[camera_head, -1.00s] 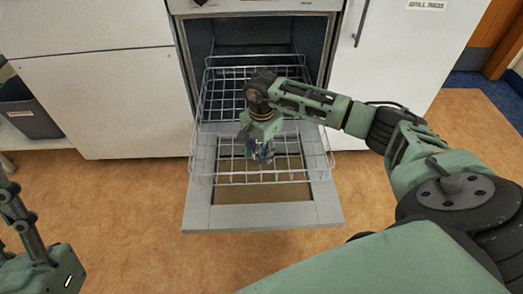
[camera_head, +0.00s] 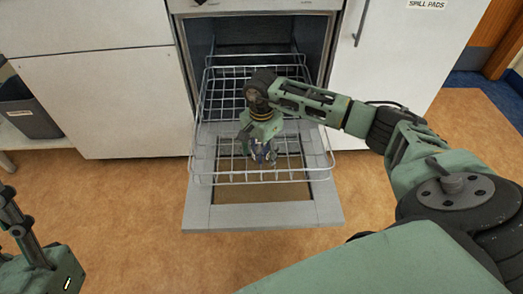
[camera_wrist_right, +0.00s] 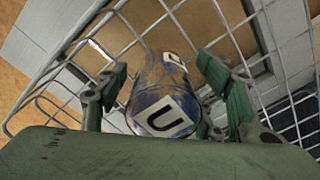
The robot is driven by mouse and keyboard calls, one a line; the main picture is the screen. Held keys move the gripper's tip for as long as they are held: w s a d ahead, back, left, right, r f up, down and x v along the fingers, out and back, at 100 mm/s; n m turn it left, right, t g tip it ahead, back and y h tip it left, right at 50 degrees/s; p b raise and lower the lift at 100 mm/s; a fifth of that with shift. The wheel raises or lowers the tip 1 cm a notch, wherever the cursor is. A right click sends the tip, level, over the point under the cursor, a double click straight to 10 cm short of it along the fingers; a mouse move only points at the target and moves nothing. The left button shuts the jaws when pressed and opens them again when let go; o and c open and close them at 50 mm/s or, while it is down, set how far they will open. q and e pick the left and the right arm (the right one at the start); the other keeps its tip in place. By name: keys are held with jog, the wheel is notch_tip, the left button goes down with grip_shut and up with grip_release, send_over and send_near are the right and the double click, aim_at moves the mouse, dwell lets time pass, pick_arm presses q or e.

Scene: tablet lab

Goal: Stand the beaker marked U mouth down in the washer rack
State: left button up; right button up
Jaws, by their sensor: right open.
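The beaker marked U (camera_wrist_right: 150,88) is clear, bluish glass with white U labels; it shows between the fingers of my right gripper (camera_wrist_right: 172,92) in the right wrist view. The fingers are apart on either side of it. In the head view, my right gripper (camera_head: 262,152) points down over the front of the pulled-out wire washer rack (camera_head: 252,178), with the beaker small and partly hidden beneath it. The rack wires also surround the beaker in the wrist view (camera_wrist_right: 232,28). I cannot tell which way its mouth faces. My left gripper is not clearly visible.
The washer's open door (camera_head: 262,216) lies flat under the rack. White cabinets (camera_head: 105,100) flank the washer on both sides. A grey bin (camera_head: 27,108) stands at the far left. The brown floor in front of the door is clear.

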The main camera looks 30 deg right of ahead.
notch_tip(320, 180, up, 12)
jog(key=shift+r, duration=0.1)
jog(key=shift+a, duration=0.1)
dwell(0.5)
